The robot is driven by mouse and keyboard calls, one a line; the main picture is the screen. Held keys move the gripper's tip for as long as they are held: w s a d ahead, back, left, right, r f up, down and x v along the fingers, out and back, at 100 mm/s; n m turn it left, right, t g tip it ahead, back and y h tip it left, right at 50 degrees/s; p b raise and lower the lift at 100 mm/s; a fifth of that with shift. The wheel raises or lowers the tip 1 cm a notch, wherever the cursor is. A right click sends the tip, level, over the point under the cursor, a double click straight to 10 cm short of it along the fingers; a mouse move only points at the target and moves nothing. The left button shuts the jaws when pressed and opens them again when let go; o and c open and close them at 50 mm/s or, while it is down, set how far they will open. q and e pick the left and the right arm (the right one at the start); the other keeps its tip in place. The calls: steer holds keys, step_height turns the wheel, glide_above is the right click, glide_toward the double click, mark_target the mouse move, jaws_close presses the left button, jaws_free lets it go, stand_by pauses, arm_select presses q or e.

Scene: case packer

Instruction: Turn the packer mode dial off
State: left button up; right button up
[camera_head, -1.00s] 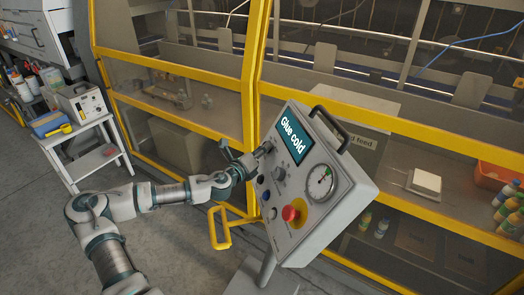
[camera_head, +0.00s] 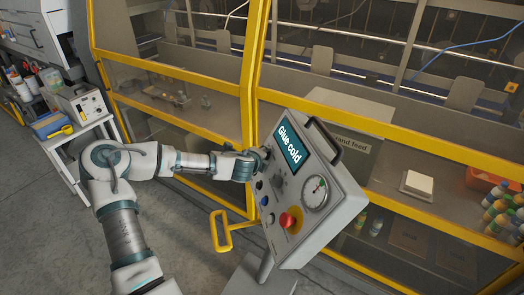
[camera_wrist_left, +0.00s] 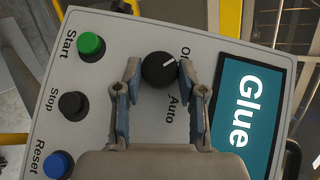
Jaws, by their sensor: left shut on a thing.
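The packer mode dial (camera_wrist_left: 158,70) is a round black knob with a white pointer line on the grey control panel (camera_wrist_left: 110,28). The pointer is turned to the upper right in the left wrist view, towards a label starting with "O" that is partly covered by a finger. An "Auto" label sits below and right of the dial. My left gripper (camera_wrist_left: 161,76) is shut on the dial, one finger on each side. In the head view my left gripper (camera_head: 260,160) is at the panel's upper left, hiding the dial. My right gripper is not in view.
Green Start (camera_wrist_left: 91,47), black Stop (camera_wrist_left: 72,105) and blue Reset (camera_wrist_left: 58,164) buttons line the panel beside the dial. The screen (camera_head: 290,144) reads "Glue cold". A red emergency button (camera_head: 290,220) and a gauge (camera_head: 315,193) are lower. A yellow-framed guard (camera_head: 190,73) stands behind.

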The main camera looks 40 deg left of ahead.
arm_select(q)
steer(key=shift+n+g+p, duration=0.3)
steer(key=shift+n+p, duration=0.1)
steer(key=shift+p, duration=0.1)
steer(key=shift+f, duration=0.1)
steer(key=o, duration=1.1)
steer(key=shift+o, duration=0.2)
steer(key=shift+w+a, duration=0.1)
steer(key=shift+a, duration=0.05)
steer(key=v, duration=1.1)
steer(key=shift+s+r, duration=0.2)
steer(key=shift+s, duration=0.1)
